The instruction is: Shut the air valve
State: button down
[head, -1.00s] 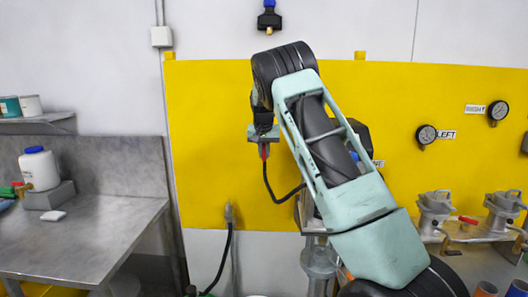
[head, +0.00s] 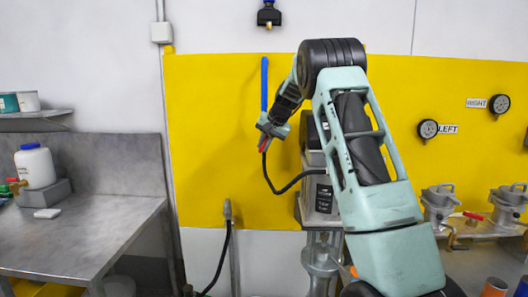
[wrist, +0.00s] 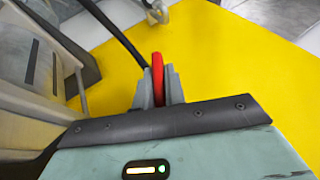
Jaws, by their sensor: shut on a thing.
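My gripper (head: 264,144) is in front of the yellow wall panel, tilted down and to the left in the head view. It is shut on a red lever-like piece (wrist: 158,75), which stands between its two grey fingers in the wrist view. The red piece looks like the air valve's handle; the valve body is hidden. A black hose (head: 272,188) hangs from just below the fingers and curves right to a grey box (head: 320,198) on a metal stand. A blue vertical bar or hose (head: 264,82) runs up the panel directly above the gripper.
A black fitting (head: 268,17) is on the wall above. A steel bench (head: 90,225) with a white jar (head: 36,167) is at left. Gauges (head: 428,129) marked LEFT and RIGHT and grey pots (head: 440,203) are at right. The yellow panel (head: 210,140) left of my gripper is clear.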

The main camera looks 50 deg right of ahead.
jog(key=shift+t+y+b, duration=0.3)
jog(key=shift+t+b, duration=0.1)
jog(key=shift+b, duration=0.1)
jog(key=c, duration=1.5)
grip_release()
jog(key=shift+o, duration=0.2)
jog(key=b+v, duration=0.3)
jog(key=v, duration=1.4)
jog(key=shift+s+r, duration=0.15)
jog(key=shift+s, duration=0.05)
